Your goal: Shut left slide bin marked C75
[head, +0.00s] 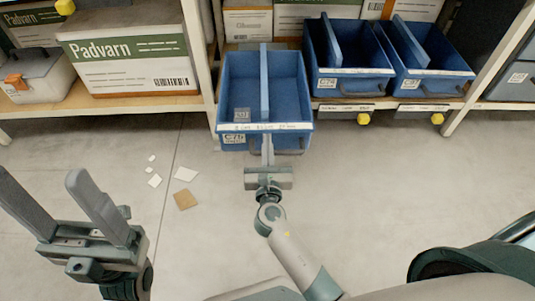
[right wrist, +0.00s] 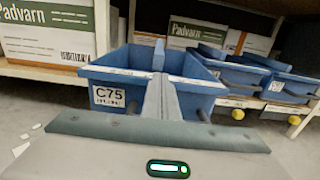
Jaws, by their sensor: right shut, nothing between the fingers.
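The blue slide bin marked C75 (head: 293,137) is the left one of the row and sticks out well past the shelf front. It has a lengthwise divider and a white strip on its front rim. It also shows in the right wrist view (right wrist: 205,88), its C75 label left of my fingers. My right gripper (head: 267,150) is shut and empty, its fingertips at the middle of the bin's front; I cannot tell whether they touch. It partly hides the front and handle. My left gripper (head: 42,182) is open and empty, low at the left, away from the bin.
Two more blue bins (head: 348,82) (head: 434,83) sit back on the shelf to the right, with yellow knobs below. A Padvarn box (head: 130,60) and a grey case (head: 38,82) are on the left shelf. Paper scraps (head: 186,174) lie on the otherwise clear floor.

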